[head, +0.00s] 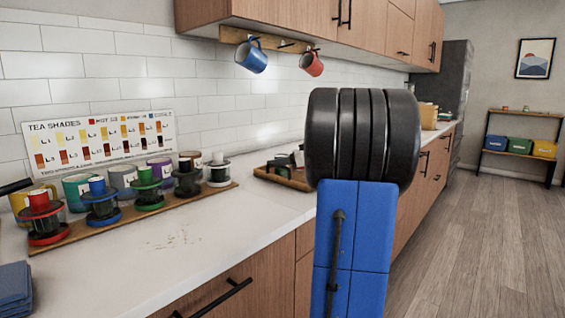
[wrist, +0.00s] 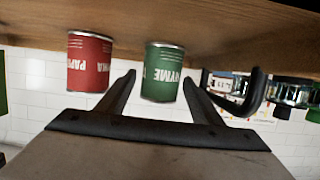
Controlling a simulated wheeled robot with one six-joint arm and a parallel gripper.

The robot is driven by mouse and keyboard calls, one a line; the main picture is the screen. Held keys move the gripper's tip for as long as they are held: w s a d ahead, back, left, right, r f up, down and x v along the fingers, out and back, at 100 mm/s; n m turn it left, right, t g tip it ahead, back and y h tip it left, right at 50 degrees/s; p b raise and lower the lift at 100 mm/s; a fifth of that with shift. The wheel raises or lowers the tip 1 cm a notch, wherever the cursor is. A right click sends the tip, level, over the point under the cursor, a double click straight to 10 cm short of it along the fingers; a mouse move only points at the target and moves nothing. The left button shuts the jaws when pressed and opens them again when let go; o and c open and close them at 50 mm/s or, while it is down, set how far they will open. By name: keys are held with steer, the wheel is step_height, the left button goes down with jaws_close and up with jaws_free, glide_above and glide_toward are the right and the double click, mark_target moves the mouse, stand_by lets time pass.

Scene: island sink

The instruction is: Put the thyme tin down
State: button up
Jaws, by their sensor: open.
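The wrist view shows the scene upside down. The green thyme tin (wrist: 163,72) is between the two fingers of my open gripper (wrist: 160,80), with a gap on both sides. Its base end meets the wooden surface (wrist: 130,18) at the top of the picture; it looks upright on it, though exact contact is hard to tell. A red tin (wrist: 89,62), apparently paprika, is on the same wood, to the left of the thyme tin and outside the fingers.
A black curved handle (wrist: 251,92) is right of the fingers. The white counter (head: 180,240) carries a board (head: 80,236) with several tea infusers and mugs, and a wooden tray (head: 283,180). Two mugs (head: 252,59) hang above.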

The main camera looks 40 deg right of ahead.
steer(key=v, duration=1.2)
steer(key=shift+r, duration=0.1)
